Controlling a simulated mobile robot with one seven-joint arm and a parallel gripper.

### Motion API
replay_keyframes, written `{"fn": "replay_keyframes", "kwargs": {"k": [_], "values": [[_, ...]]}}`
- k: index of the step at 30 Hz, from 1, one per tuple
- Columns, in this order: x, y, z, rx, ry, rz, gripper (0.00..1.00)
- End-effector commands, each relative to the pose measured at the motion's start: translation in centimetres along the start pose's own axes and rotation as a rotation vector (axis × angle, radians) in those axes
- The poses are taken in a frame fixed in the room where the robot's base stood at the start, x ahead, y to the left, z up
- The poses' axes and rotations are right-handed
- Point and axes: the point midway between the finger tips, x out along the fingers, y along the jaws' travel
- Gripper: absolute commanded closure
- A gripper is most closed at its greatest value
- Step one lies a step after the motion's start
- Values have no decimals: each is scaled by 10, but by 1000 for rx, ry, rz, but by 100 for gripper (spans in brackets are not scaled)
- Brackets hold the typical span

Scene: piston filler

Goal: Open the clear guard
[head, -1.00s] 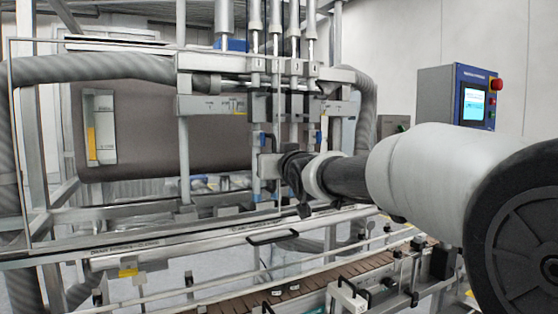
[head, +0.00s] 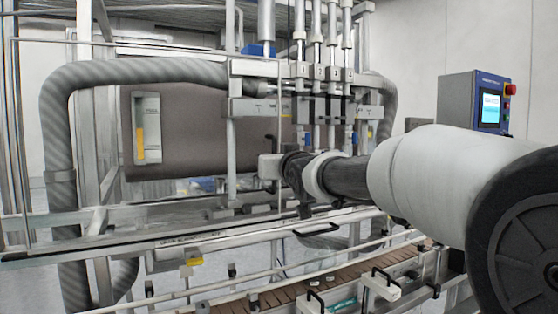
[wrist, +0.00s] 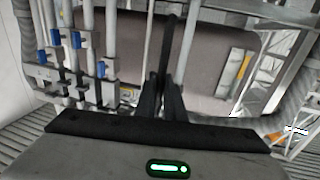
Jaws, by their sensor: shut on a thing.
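The clear guard (head: 281,100) is a see-through pane with a thin metal frame. In the head view it spans the left half, in front of the filler, its right edge near my gripper. My gripper (head: 275,152) is at that edge, seen from behind my arm. In the wrist view my gripper (wrist: 163,85) has its two black fingers closed around a dark upright bar, the guard's handle (wrist: 170,45). The handle (head: 276,139) shows only in small part in the head view. The fingertips are mostly hidden there by my wrist.
Behind the guard stand the filling cylinders (head: 318,72) and a thick grey hose (head: 130,73). The conveyor (head: 290,293) with its rails runs below. A control panel (head: 472,103) with a red button stands at the right. Floor shows at the lower left.

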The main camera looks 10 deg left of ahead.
Motion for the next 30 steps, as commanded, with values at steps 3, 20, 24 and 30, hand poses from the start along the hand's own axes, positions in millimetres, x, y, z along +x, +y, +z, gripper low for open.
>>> {"fn": "replay_keyframes", "kwargs": {"k": [3,20,24,30], "values": [[0,0,1,0,-2,0,100],[0,0,1,0,-1,0,76],[0,0,0,0,-1,0,72],[-1,0,0,0,0,1,72]]}}
